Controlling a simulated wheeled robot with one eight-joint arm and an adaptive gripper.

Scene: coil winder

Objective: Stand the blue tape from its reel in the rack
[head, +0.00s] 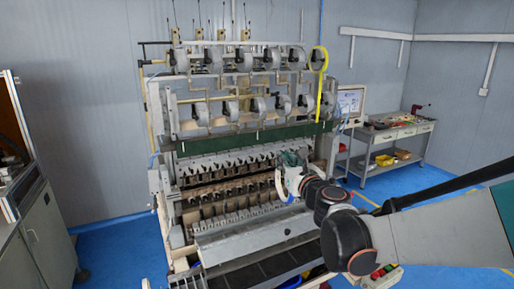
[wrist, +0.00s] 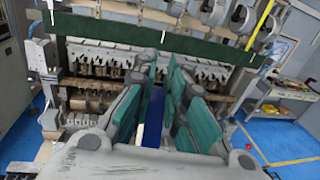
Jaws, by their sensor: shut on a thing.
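My gripper (wrist: 160,85) has teal finger pads and is shut on the blue tape (wrist: 153,108). A dark blue strip of the tape shows between the pads in the wrist view; the rest is hidden by the fingers. In the head view my gripper (head: 292,166) is in front of the right part of the coil winder (head: 218,160), above its sloping grey front panel (head: 250,235). A pale round part shows just below the fingers there; I cannot tell whether it is tape or gripper. Grey reels (head: 215,59) line the machine's top. I cannot tell which part is the rack.
A green beam (head: 245,139) crosses the winder above rows of metal fittings. A yellow strip (head: 319,85) hangs at the upper right reels. A dark compartmented tray (head: 250,272) lies at the front. A workbench (head: 395,136) stands right, a cabinet (head: 40,245) left. Blue floor between is open.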

